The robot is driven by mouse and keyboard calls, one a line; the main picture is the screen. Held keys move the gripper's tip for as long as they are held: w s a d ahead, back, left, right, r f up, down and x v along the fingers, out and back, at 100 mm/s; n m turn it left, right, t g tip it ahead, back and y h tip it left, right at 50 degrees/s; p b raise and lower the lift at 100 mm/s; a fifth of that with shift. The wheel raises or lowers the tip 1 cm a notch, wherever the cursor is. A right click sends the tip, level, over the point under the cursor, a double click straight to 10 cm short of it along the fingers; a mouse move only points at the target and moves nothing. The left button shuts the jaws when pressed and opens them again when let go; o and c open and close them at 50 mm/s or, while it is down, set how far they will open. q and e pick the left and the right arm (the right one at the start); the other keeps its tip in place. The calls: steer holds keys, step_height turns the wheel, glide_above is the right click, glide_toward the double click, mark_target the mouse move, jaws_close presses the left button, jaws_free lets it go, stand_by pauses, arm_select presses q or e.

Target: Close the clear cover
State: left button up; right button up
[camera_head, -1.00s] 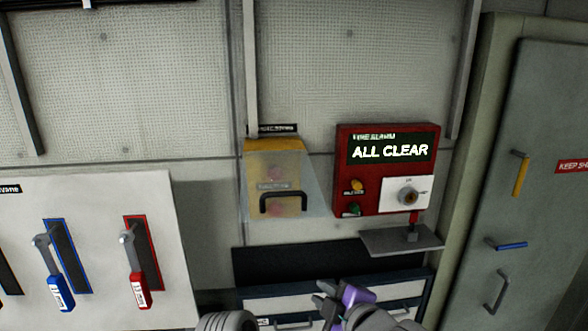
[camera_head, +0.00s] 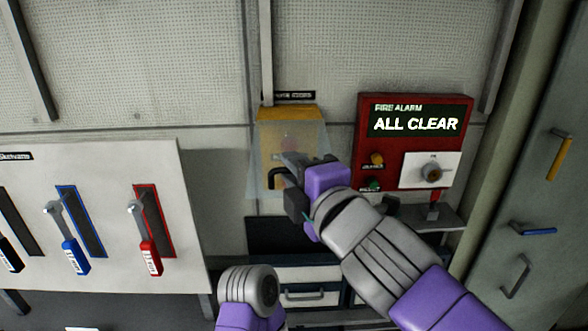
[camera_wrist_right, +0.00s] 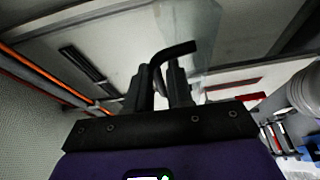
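The clear cover (camera_head: 262,150) is a see-through hood hinged below a yellow housing (camera_head: 290,113) on the wall. It stands tilted outward from the housing. Its black handle (camera_head: 274,178) is on the front. My right gripper (camera_head: 292,180) is at the handle and hides part of it. In the right wrist view, the handle (camera_wrist_right: 178,50) passes between the two fingers of my right gripper (camera_wrist_right: 162,75). The fingers are close on either side, but I cannot tell whether they grip it. The cover shows pale behind the handle (camera_wrist_right: 195,25). My left gripper is not in view.
A red fire alarm box (camera_head: 365,130) reading ALL CLEAR is just right of the cover. A small shelf (camera_head: 445,218) juts out below it. A panel with coloured levers (camera_head: 190,220) is at left. Drawers (camera_head: 300,275) stand below, and a grey cabinet (camera_head: 540,200) is at right.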

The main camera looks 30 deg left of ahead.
steer(key=shift+a, duration=0.2)
jaws_close()
stand_by(0.3)
